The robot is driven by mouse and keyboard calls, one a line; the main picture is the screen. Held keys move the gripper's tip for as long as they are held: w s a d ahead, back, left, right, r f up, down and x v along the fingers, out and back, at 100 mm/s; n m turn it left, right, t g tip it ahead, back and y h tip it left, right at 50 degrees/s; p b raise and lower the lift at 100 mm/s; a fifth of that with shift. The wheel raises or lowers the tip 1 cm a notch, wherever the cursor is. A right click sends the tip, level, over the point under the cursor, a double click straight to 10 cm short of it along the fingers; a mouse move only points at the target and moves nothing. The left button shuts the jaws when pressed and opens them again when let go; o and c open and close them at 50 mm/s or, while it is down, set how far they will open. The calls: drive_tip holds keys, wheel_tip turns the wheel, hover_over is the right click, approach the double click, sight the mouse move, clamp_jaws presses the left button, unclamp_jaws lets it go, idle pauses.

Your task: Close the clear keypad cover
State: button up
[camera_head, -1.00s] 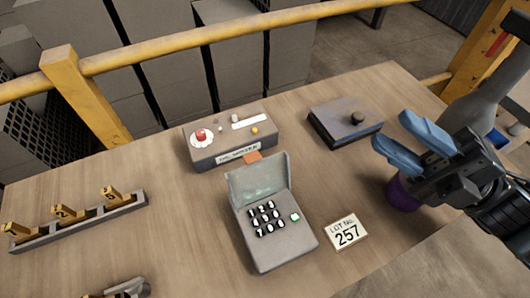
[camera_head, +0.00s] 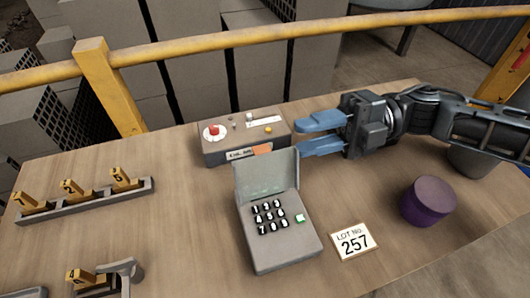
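The keypad box (camera_head: 280,238) stands on the table, grey with black-and-white number keys and one green key. Its clear cover (camera_head: 265,177) is raised, tilted up at the back edge of the keypad, with an orange tab (camera_head: 262,150) at its top. My gripper (camera_head: 322,133) is to the right of and behind the cover, its blue fingers pointing left. The fingers are apart with nothing seen between them. The lower finger's tip is close to the cover's upper right corner; I cannot tell whether they touch.
A control box (camera_head: 215,150) with a red button stands behind the cover. A "LOT No. 257" card (camera_head: 354,241) lies right of the keypad, with a purple cylinder (camera_head: 428,201) beyond it. A rack (camera_head: 85,205) with numbered yellow tags is at left. The table's front middle is clear.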

sight(268, 146)
drive_tip(key=shift+p+x, duration=0.9)
drive_tip(key=shift+x, duration=3.05)
drive_tip(key=shift+w+f, duration=0.15)
clamp_jaws()
drive_tip(key=shift+f, duration=0.1)
